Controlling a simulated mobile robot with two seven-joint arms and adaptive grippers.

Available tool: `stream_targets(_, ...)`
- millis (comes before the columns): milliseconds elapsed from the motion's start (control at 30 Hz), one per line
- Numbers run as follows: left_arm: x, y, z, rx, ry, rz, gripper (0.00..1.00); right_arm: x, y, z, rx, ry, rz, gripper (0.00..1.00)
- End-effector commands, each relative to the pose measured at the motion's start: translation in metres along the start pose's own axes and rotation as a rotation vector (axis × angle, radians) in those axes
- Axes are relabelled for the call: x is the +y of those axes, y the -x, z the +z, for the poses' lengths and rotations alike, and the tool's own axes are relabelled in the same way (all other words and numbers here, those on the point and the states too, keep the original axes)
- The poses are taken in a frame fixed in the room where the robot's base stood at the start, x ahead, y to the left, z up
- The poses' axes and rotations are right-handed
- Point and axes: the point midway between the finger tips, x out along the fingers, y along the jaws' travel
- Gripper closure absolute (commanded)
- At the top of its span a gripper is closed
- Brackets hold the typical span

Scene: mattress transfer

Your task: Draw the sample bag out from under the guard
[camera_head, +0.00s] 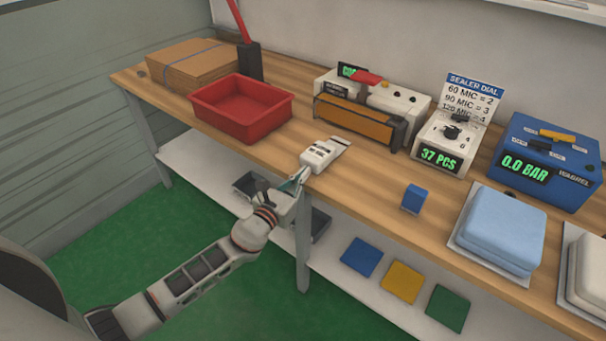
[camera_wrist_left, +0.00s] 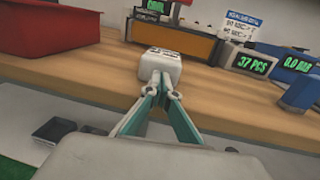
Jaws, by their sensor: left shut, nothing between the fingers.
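The sealer (camera_head: 383,97) stands at the back of the bench with a long orange bar, likely the guard (camera_head: 352,118), along its front; the guard also shows in the wrist view (camera_wrist_left: 175,43). I cannot make out a sample bag under it. My left gripper (camera_head: 301,175) is at the bench's front edge, fingers closed together and empty. In the wrist view its fingertips (camera_wrist_left: 166,90) meet just in front of a white block with dark lettering (camera_wrist_left: 160,65); whether they touch it I cannot tell. That block (camera_head: 318,155) lies near the front edge, well short of the guard.
A red tray (camera_head: 240,125) and cardboard stack (camera_head: 192,65) lie left. Right are the sealer dial box (camera_head: 445,142), a small blue block (camera_head: 411,199), light blue folded pads (camera_head: 503,228) and a blue pressure box (camera_head: 545,160). Bare wood lies between white block and guard.

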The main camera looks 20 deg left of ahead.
Motion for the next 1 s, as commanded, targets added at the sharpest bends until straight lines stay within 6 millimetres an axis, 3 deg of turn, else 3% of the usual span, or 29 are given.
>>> stream_targets(367, 0.000, -0.003, 0.001, -0.001, 0.000, 0.000, 1.00, 0.000, 0.000, -0.002, 0.005, 0.000, 0.000, 0.60)
stream_targets(600, 0.000, -0.020, 0.000, -0.001, 0.000, 0.000, 1.00, -0.001, -0.001, -0.002, 0.008, -0.001, 0.000, 0.60)
stream_targets(1000, 0.001, -0.019, 0.000, -0.001, 0.000, 0.000, 1.00, -0.001, -0.002, 0.001, 0.004, -0.001, -0.001, 0.60)
